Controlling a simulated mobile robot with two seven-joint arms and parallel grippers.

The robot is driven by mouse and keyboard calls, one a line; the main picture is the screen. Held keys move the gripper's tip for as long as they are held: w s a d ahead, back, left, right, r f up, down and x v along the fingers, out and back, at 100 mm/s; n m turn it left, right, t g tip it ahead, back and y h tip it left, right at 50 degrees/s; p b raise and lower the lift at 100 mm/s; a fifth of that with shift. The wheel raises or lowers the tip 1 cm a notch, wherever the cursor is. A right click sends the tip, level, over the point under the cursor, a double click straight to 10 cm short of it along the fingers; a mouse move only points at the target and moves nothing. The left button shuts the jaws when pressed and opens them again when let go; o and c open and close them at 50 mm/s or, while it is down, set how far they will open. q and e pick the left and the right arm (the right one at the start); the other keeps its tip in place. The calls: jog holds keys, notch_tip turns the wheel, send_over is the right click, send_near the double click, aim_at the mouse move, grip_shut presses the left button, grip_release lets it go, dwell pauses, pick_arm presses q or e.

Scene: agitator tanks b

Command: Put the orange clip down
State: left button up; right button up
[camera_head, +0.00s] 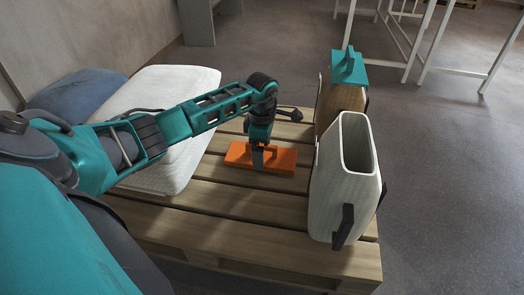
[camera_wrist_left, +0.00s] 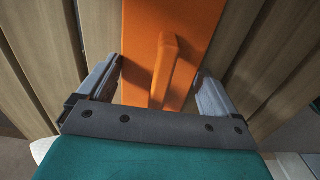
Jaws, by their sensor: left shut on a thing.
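The orange clip (camera_head: 284,159) is a flat orange plate with a raised handle. It lies level at the middle of the wooden pallet (camera_head: 225,240), on or very close to the slats. In the left wrist view the clip (camera_wrist_left: 172,25) runs up the picture, and its raised handle stands between the two grey fingers. My left gripper (camera_head: 258,158) points down over the clip and is shut on it. The wrist view does not clearly show where the fingers touch. My right gripper is not in view.
A white sack (camera_head: 165,85) lies left on the pallet, with a blue sack (camera_head: 80,92) behind. An open white container (camera_head: 340,195) with black handles stands at right. Behind it is a brown container (camera_head: 343,100) with a teal top piece (camera_head: 349,70). Slats nearer me are clear.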

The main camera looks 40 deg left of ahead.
pick_arm(q)
jog(key=shift+f, duration=0.2)
jog(key=o, duration=0.7)
